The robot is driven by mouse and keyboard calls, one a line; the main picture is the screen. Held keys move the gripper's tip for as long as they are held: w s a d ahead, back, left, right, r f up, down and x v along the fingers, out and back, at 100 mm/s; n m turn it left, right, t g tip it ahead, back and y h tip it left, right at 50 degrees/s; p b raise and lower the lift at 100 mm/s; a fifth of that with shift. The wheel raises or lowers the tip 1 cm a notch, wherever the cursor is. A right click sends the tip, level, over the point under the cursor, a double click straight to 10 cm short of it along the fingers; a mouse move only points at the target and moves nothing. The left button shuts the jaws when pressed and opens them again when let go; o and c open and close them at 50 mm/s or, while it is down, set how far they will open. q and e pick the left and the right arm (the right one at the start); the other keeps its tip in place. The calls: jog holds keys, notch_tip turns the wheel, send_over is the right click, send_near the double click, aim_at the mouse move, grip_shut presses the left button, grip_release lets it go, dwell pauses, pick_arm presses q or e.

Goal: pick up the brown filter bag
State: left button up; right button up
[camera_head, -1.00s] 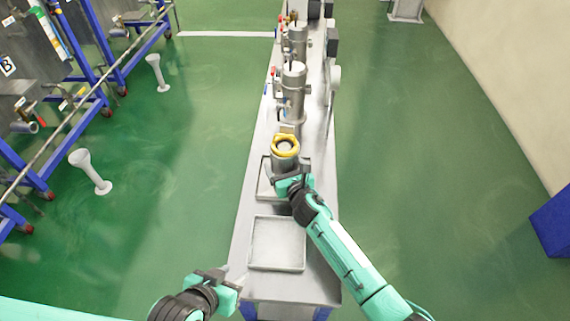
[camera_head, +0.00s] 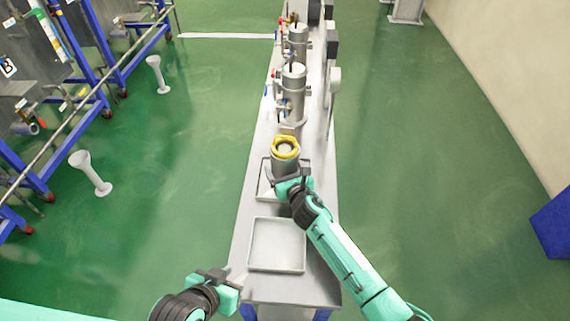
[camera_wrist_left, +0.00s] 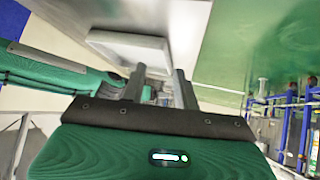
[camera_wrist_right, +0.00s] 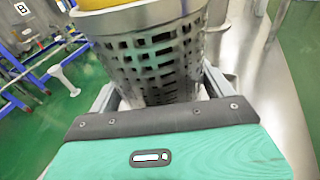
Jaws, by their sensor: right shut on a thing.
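No brown filter bag is clearly visible. My right gripper (camera_head: 290,180) is shut on a perforated metal basket (camera_wrist_right: 155,65), with one finger on each side of it. The basket has a yellow ring (camera_head: 286,147) around its top and is held over the rear tray in the head view. What is inside the basket cannot be made out; its opening looks pale. My left gripper (camera_head: 222,277) is open and empty beside the front left of the bench; its two fingers stand apart in the left wrist view (camera_wrist_left: 158,88).
A long narrow metal bench (camera_head: 318,230) runs away from me. An empty square tray (camera_head: 301,245) lies at its front, and a second tray (camera_head: 262,180) lies behind it. Metal filter housings (camera_head: 294,95) with valves stand farther back.

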pick_arm(q)
jog(key=shift+h, duration=0.4)
jog(key=w, duration=0.6)
jog(key=w+d+f, duration=0.1)
jog(key=w, duration=0.3)
jog(key=shift+f, duration=0.1)
jog(key=w, duration=0.3)
jog(key=w+r, duration=0.1)
jog(key=w, duration=0.5)
jog(key=shift+w+a+r, duration=0.1)
jog(key=shift+w+r, duration=0.2)
jog(key=shift+w, duration=0.05)
jog(key=w+a+r, duration=0.1)
jog(key=w+r, duration=0.5)
jog(key=w, duration=0.3)
jog(key=w+a+r, duration=0.2)
jog(key=w+r, duration=0.3)
jog(key=w, duration=0.4)
notch_tip(320, 180, up, 13)
jog(key=m+g+y, duration=0.4)
jog(key=m+g, duration=0.4)
jog(key=m, duration=0.8)
send_over(282, 136)
notch_tip(282, 136, down, 6)
jog(key=shift+r, duration=0.1)
jog(key=shift+d+f, duration=0.15)
jog(key=shift+f, duration=1.35)
jog(key=shift+d+f, duration=0.15)
jog(key=shift+f, duration=1.35)
